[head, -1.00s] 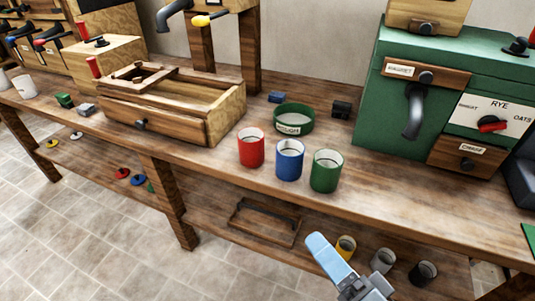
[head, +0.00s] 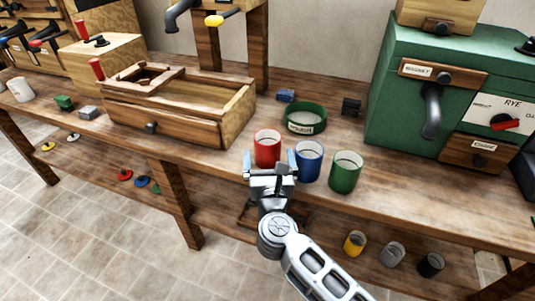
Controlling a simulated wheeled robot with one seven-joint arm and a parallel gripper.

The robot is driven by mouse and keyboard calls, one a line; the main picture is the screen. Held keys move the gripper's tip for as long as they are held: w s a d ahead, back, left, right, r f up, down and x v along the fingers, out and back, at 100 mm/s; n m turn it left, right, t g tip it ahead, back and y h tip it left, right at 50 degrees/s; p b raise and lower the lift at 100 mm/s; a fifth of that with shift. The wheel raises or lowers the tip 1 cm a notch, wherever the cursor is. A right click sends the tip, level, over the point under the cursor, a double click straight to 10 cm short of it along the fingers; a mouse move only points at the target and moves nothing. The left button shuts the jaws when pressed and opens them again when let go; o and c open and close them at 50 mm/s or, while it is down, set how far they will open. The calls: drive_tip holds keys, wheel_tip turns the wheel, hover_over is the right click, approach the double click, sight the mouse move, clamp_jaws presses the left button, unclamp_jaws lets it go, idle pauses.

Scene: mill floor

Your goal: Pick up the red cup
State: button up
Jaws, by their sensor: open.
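The red cup (head: 267,146) stands upright on the wooden bench top, the leftmost of a row of three cups. My gripper (head: 270,160) is at the bench's front edge, just in front of the red cup. Its two light blue fingers are spread apart, one near each side of the cup's lower part in the picture. I cannot tell whether they reach around the cup or touch it. The gripper hides the cup's base.
A blue cup (head: 308,161) stands close to the right finger, with a green cup (head: 345,172) beyond it. A green round container (head: 305,119) sits behind. A wooden box (head: 180,127) is at left, a green machine (head: 400,104) at right. A lower shelf holds more cups.

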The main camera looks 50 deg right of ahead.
sight(267, 134)
drive_tip(key=x, duration=0.8)
drive_tip(key=shift+d+p, duration=0.2)
drive_tip(key=shift+p, duration=0.1)
drive_tip(key=c, duration=1.1)
